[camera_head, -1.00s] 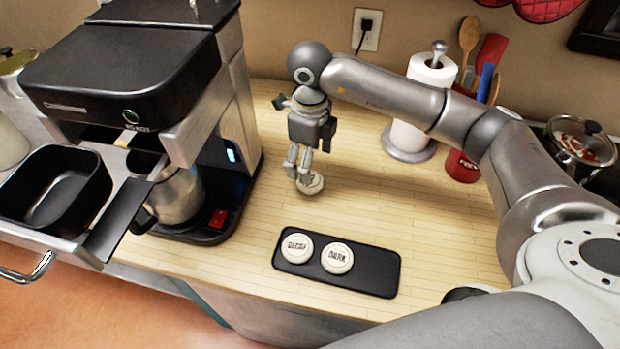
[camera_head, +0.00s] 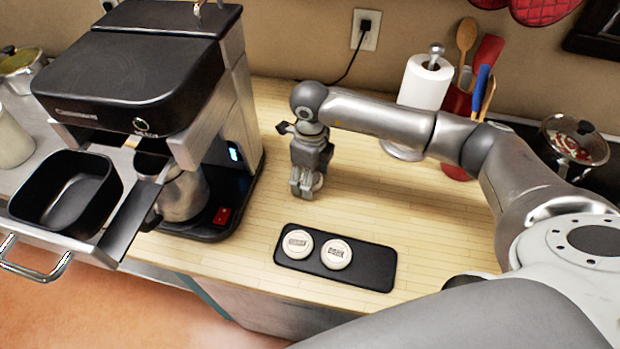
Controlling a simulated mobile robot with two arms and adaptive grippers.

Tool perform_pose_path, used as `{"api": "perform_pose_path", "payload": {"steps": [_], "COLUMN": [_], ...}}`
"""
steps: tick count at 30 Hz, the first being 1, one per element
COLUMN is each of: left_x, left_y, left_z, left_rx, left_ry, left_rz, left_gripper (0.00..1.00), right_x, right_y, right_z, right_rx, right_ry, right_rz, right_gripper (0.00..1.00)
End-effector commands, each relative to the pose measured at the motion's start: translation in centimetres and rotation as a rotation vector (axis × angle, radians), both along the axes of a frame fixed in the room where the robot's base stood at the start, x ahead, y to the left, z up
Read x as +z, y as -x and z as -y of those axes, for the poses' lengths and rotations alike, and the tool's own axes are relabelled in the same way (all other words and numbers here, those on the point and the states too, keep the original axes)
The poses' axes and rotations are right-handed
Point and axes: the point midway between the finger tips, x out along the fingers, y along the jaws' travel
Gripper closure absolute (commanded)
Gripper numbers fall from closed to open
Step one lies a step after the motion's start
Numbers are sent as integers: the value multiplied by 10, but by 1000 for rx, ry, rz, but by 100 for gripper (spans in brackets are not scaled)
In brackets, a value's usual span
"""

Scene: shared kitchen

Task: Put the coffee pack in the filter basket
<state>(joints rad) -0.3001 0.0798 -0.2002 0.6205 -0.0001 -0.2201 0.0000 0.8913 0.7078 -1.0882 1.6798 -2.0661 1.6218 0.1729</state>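The filter basket (camera_head: 108,200) is a black square bin in a pulled-out holder at the left, open and empty. My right gripper (camera_head: 303,190) points down over the counter, right of the coffee maker. A pale round coffee pack (camera_head: 317,183) shows partly behind its fingers. The fingers look close together, but they hide most of the pack, so I cannot tell whether they grip it. Two white round packs, one marked decaf (camera_head: 298,243) and one marked dark (camera_head: 336,254), lie on a black tray (camera_head: 376,268). The tray's right end is bare. My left gripper is out of view.
The coffee maker (camera_head: 130,70) stands at the left, with a metal pot (camera_head: 184,195) beneath it. A paper towel roll (camera_head: 424,82), a red utensil holder (camera_head: 457,104) and a glass-lidded pot (camera_head: 573,150) are at the back right. Counter between machine and tray is clear.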

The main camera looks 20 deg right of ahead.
Motion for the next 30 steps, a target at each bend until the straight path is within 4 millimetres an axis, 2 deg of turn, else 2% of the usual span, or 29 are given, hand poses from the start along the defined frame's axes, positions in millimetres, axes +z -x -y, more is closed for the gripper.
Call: {"api": "perform_pose_path", "payload": {"steps": [1,5,8,17,24,30], "left_x": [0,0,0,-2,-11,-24], "left_y": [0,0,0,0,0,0], "left_z": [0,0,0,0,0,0], "left_rx": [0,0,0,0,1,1], "left_ry": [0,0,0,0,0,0], "left_rz": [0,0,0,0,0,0], "left_gripper": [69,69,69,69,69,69], "right_x": [0,0,0,5,33,62], "right_y": [0,0,0,-1,-1,25], "right_z": [0,0,0,0,0,-11], "right_rx": [0,0,0,0,0,4], "right_ry": [0,0,0,-1,0,-2], "right_rz": [0,0,0,2,6,7], "right_gripper": [47,63,66,66,66,66]}}
